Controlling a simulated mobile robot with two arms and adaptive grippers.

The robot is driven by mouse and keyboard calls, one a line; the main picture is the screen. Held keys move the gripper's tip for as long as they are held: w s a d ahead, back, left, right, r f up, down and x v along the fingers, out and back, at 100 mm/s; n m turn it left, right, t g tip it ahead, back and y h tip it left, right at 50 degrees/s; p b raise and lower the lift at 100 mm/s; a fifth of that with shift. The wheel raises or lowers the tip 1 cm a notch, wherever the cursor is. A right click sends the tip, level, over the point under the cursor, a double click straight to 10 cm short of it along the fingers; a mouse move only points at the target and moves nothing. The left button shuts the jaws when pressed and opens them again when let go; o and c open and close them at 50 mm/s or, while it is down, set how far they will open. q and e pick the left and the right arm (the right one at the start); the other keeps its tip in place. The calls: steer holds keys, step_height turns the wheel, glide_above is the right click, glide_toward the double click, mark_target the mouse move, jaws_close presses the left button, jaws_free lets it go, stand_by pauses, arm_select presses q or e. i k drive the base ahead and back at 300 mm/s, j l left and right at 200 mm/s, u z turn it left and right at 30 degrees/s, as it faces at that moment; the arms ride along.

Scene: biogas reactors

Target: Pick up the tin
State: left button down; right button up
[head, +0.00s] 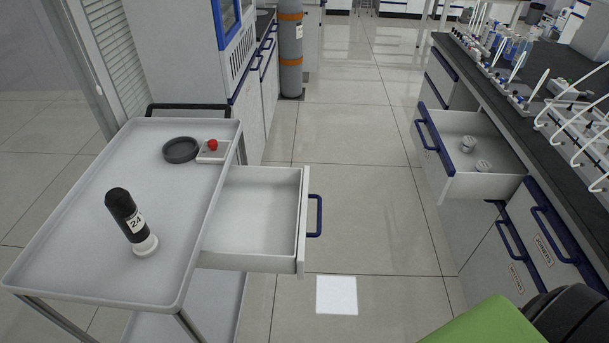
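Two small pale round containers, which look like tins, sit apart inside the open drawer of the right bench. The nearer tin (483,166) is toward the drawer's front right, and the other tin (468,144) is farther back and left. The open drawer (450,187) has a blue handle on its left side. I cannot tell which of them the task means.
A grey cart (75,240) at left holds a black labelled cylinder (122,208), a dark round dish (181,150) and a red-buttoned box (213,151). Its empty drawer (255,215) juts into the aisle.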

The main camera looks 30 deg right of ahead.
mark_target(481, 166)
steer(key=l+z, duration=0.45)
steer(key=i+l+z, duration=0.15)
steer(key=z, duration=0.25)
steer(key=i+l+z, duration=0.15)
steer(key=z, duration=0.25)
steer(key=i+z, duration=0.2)
steer(key=z, duration=0.2)
steer(key=i+z, duration=0.15)
steer(key=i, duration=0.45)
steer(key=i+j+z, duration=0.15)
steer(key=i, duration=0.45)
